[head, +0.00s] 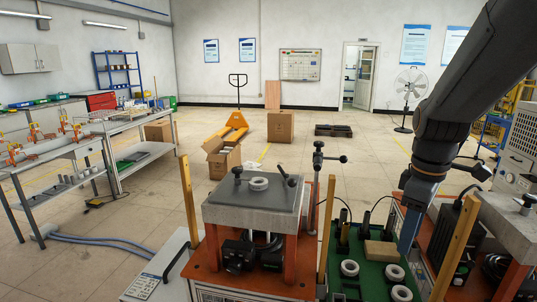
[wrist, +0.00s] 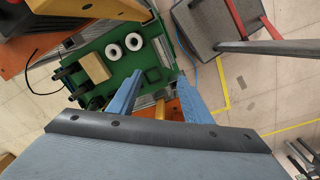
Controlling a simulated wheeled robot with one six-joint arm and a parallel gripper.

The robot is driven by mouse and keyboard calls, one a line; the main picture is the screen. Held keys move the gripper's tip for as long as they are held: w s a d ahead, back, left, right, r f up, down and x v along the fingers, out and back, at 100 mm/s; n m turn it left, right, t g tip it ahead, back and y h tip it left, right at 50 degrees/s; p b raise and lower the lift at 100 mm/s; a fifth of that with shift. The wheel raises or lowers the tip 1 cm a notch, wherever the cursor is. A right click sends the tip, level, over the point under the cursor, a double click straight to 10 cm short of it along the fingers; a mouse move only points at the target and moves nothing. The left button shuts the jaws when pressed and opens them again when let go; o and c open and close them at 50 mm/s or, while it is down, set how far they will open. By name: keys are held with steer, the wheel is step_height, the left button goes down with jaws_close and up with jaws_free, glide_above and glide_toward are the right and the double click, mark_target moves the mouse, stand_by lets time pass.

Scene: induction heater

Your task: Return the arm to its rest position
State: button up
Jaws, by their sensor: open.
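My arm comes down from the upper right in the head view. My gripper (head: 408,235) points downward above the right side of the green tray (head: 335,273). In the wrist view its two blue fingers (wrist: 160,78) are spread apart with nothing between them. The tray (wrist: 150,75) lies below and beyond the fingertips there. White rings (head: 349,268) lie in the tray, and two of them (wrist: 112,51) show in the wrist view. The arm hides part of the area behind the tray.
A tan block (head: 379,253) lies in the tray. Upright yellow posts (head: 453,248) stand on both sides of the tray. A second grey-topped unit (head: 505,230) is close on the right. Open floor lies beyond, with a cardboard box (head: 222,158) and a yellow pallet jack (head: 236,121).

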steer(key=s+a+f+m, duration=0.2)
steer(key=a+f+m, duration=0.2)
steer(key=a+f, duration=0.1)
steer(key=s+a+f+m+b, duration=0.1)
steer(key=s+a+f+m, duration=0.1)
steer(key=a+f+m, duration=0.2)
steer(key=shift+s+a+f+m+t, duration=0.35)
steer(key=shift+a+f, duration=0.75)
steer(key=shift+a, duration=1)
